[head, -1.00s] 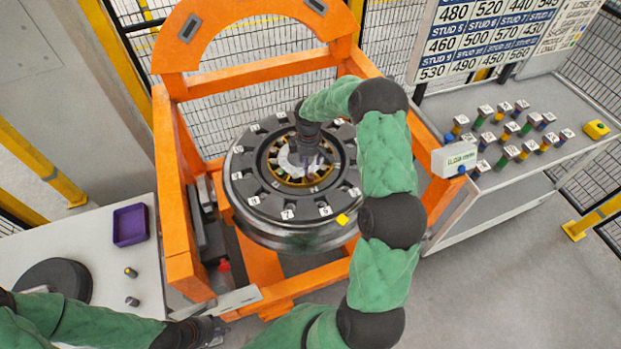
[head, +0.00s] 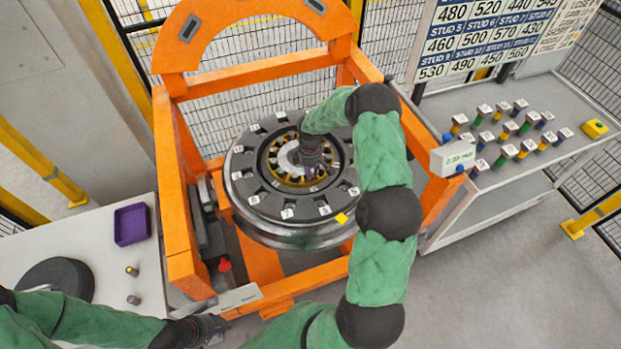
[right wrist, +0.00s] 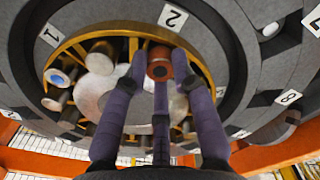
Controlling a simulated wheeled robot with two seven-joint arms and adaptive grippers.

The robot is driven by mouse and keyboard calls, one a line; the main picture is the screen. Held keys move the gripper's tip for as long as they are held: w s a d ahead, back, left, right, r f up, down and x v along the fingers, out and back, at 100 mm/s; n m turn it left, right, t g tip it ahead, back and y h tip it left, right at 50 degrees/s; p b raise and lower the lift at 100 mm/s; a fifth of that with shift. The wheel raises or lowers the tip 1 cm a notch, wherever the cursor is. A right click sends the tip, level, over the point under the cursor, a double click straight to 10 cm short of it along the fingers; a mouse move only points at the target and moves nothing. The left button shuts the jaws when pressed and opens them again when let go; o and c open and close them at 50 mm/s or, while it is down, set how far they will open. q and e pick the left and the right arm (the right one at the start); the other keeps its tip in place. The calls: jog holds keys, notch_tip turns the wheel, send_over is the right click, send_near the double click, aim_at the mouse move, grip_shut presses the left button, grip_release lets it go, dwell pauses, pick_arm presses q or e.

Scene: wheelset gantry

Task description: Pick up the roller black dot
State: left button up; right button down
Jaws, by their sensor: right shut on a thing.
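In the right wrist view, a roller with a reddish-brown end and a dark centre (right wrist: 159,66) sits in the yellow cage (right wrist: 125,45) of the bearing. My right gripper (right wrist: 160,85) has its purple fingers closed around this roller. In the head view my right gripper (head: 311,172) reaches down into the bearing ring of the wheel (head: 262,207), and the roller is hidden there.
The orange gantry frame (head: 182,205) surrounds the wheel. A purple tray (head: 131,224), a dark disc and two small cylinders (head: 132,270) are on the left table. Several coloured studs stand on the right bench (head: 545,90). A small display box (head: 457,158) is on the frame's right side.

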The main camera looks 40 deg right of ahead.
jog(key=shift+r, duration=0.1)
jog(key=shift+r+p, duration=0.3)
jog(key=shift+r, duration=0.2)
notch_tip(320, 180, up, 3)
jog(key=shift+f+p, duration=0.2)
jog(key=shift+p, duration=0.4)
jog(key=s+a+r+p, duration=0.1)
jog(key=s+a+r, duration=0.1)
jog(key=a+r, duration=0.2)
jog(key=s+a+r+p, duration=0.2)
jog(key=a+r, duration=0.3)
jog(key=a, duration=0.4)
jog(key=shift+s+r, duration=0.15)
jog(key=shift+s, duration=0.25)
jog(key=shift+a, duration=0.1)
